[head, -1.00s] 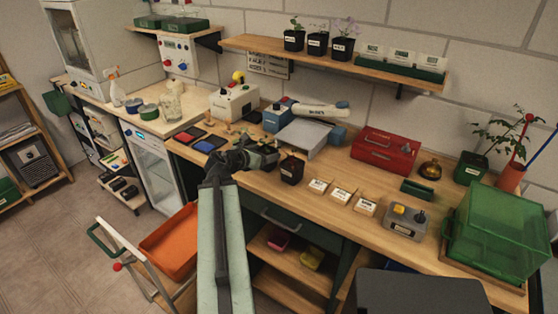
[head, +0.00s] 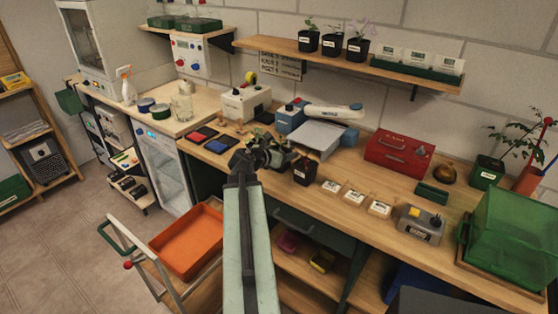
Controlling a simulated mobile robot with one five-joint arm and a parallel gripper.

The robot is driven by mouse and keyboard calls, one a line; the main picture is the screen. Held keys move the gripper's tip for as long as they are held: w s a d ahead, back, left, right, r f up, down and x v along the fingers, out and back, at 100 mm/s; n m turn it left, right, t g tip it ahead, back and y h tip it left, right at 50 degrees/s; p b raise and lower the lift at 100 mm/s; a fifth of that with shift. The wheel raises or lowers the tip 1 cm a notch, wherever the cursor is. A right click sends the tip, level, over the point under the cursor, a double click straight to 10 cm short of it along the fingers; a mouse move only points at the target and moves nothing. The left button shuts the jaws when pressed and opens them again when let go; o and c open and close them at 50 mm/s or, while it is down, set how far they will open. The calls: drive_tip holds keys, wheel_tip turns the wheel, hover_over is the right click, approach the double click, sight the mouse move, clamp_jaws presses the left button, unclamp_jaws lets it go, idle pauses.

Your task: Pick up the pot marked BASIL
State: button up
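Three small black pots with white labels and seedlings stand on the wall shelf: a left pot (head: 308,42), a middle pot (head: 331,44) and a right pot (head: 357,48) with a pale purple plant. Another dark pot (head: 303,172) with a small white label stands on the bench. The label words are too small to read, so I cannot tell which pot is marked BASIL. My gripper (head: 276,156) is over the bench, just left of the bench pot and well below the shelf. It looks empty, but its finger opening is not clear.
White label cards (head: 354,197) lie right of the bench pot, before a grey box (head: 420,224) with knobs. A red toolbox (head: 399,152) and white-topped device (head: 318,138) stand behind. A green tray (head: 415,72) holds packets on the shelf. An orange tray (head: 187,242) is lower left.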

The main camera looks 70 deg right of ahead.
drive_tip(key=c, duration=0.6)
wheel_tip(320, 180, up, 10)
drive_tip(key=p, duration=1)
drive_tip(key=shift+r, duration=0.15)
